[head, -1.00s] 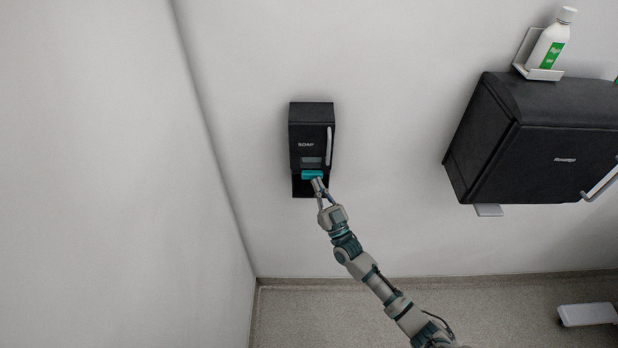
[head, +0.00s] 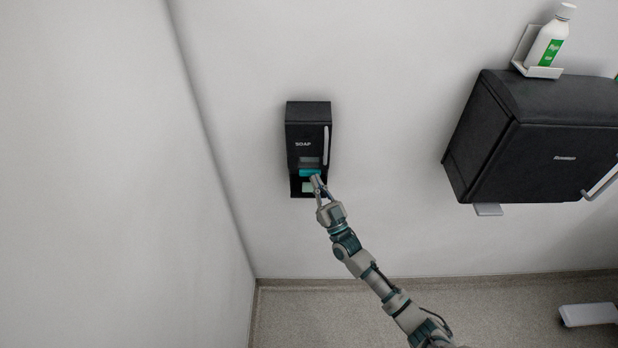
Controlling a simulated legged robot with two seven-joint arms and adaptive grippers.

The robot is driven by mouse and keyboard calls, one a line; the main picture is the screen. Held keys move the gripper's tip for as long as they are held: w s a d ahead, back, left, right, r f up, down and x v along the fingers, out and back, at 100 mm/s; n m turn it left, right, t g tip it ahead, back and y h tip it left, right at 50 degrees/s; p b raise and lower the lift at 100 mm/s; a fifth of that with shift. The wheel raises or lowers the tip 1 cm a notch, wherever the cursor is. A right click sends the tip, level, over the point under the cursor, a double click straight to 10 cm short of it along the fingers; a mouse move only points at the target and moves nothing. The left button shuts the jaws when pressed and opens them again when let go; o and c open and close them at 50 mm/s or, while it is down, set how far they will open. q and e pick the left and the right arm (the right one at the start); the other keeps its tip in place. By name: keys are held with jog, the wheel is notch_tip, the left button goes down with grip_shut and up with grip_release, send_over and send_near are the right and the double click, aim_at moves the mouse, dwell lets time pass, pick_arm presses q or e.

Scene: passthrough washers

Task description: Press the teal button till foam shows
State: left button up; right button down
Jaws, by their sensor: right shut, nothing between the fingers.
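The black soap dispenser (head: 307,125) is on the wall left of centre in the head view, marked SOAP. Its teal button (head: 308,173) is low on its front. My right gripper (head: 316,181) is shut and empty, its fingertips at the right part of the button and seemingly against it. The fingertips hide part of the button. A pale, whitish-green patch (head: 307,187) that looks like foam shows just below the button, in the dark recess. My left gripper is not in view.
A large black wall unit (head: 548,145) hangs to the right. Above it, a white bottle with a green label (head: 550,42) sits on a small bracket. A side wall (head: 95,190) stands at left. The wall between dispenser and unit is clear.

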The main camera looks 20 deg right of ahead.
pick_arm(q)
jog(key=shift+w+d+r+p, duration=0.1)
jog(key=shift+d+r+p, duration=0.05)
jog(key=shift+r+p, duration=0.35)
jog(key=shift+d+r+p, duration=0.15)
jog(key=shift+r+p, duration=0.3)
pick_arm(e)
jog(key=shift+s+a, duration=0.95)
jog(key=shift+a, duration=0.2)
pick_arm(q)
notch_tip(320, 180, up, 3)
jog(key=p, duration=0.2)
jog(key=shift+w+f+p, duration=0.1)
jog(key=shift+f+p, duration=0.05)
jog(key=shift+p, duration=0.2)
pick_arm(e)
jog(key=s, duration=0.2)
jog(key=s+a, duration=0.1)
jog(key=s, duration=0.1)
jog(key=shift+s+a, duration=0.15)
jog(key=shift+s, duration=0.25)
